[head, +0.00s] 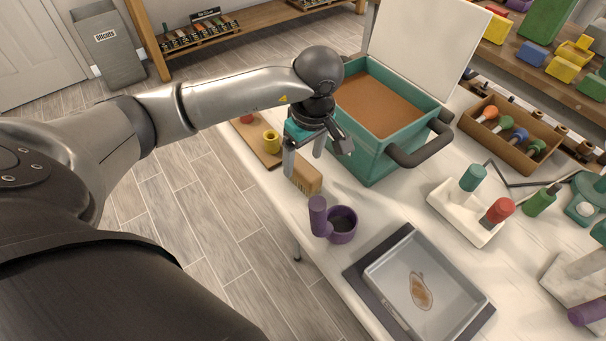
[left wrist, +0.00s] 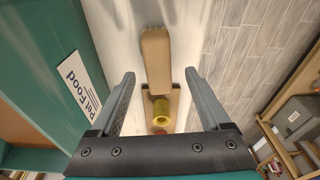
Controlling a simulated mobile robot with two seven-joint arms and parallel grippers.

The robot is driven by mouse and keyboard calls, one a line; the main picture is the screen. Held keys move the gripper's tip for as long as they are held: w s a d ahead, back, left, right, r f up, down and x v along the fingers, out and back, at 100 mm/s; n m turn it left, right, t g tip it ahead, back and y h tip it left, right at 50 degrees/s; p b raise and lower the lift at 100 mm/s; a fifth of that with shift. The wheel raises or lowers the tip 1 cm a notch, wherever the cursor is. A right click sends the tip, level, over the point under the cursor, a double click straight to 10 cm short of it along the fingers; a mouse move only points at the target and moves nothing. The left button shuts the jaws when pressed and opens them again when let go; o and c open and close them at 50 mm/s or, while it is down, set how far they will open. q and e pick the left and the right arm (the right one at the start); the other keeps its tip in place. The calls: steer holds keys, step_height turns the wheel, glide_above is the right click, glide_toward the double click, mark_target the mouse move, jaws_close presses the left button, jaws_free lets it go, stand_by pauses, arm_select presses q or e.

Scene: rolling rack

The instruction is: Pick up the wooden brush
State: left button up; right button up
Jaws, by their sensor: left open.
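The wooden brush appears to be the tan block (head: 306,178) standing on the white table, left of the teal box. In the left wrist view it is a long, round-ended tan block (left wrist: 156,58). My left gripper (head: 311,158) is open and points down close above the block. In the left wrist view the block's near end lies between the two fingertips (left wrist: 160,76), with a gap on each side. Nothing is held. One finger partly covers the block in the head view, and I see no bristles. My right gripper is not in view.
The teal box (head: 372,162) with a raised lid and dark handle stands close beside my left gripper. A yellow ring (head: 271,140) sits on a wooden board (head: 247,143) behind the block. A purple cup (head: 342,226) and grey tray (head: 425,290) stand nearer.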

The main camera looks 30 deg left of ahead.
mark_target(303, 166)
arm_select(q)
step_height(303, 166, down, 3)
steer(key=shift+w, duration=0.15)
steer(key=shift+a+f+b, duration=0.15)
steer(key=shift+f+b, duration=0.15)
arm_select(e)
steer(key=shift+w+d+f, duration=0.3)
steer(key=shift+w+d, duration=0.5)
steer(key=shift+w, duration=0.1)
arm_select(q)
steer(key=shift+f+b, duration=0.25)
steer(key=shift+b, duration=0.05)
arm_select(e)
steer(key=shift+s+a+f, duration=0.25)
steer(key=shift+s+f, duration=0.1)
arm_select(q)
jaws_close()
